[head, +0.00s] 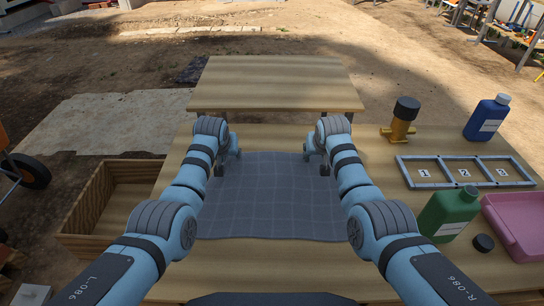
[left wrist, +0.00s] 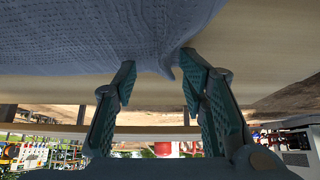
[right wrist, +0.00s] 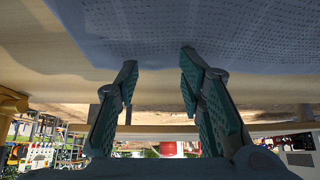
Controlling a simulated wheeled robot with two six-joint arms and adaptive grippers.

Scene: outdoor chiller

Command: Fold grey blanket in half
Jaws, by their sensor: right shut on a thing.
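The grey blanket (head: 265,195) lies spread nearly flat on the wooden table, with a grid pattern and a slightly wavy near edge. My left gripper (head: 228,161) is at its far left corner; in the left wrist view its fingers (left wrist: 158,73) stand apart, with a drooping fold of the blanket (left wrist: 140,30) at the tips. My right gripper (head: 316,163) is at the far right corner. In the right wrist view its fingers (right wrist: 158,62) are on the edge of the blanket (right wrist: 220,30), shut on it though a gap shows. My arms hide the blanket's sides.
An empty wooden crate (head: 115,200) stands at the left. At the right are a numbered frame (head: 464,171), a blue bottle (head: 486,120), a green bottle (head: 447,214), a black cap (head: 483,243), a pink tray (head: 520,225) and a yellow-and-black object (head: 402,120). A bare wooden surface (head: 277,82) lies beyond.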

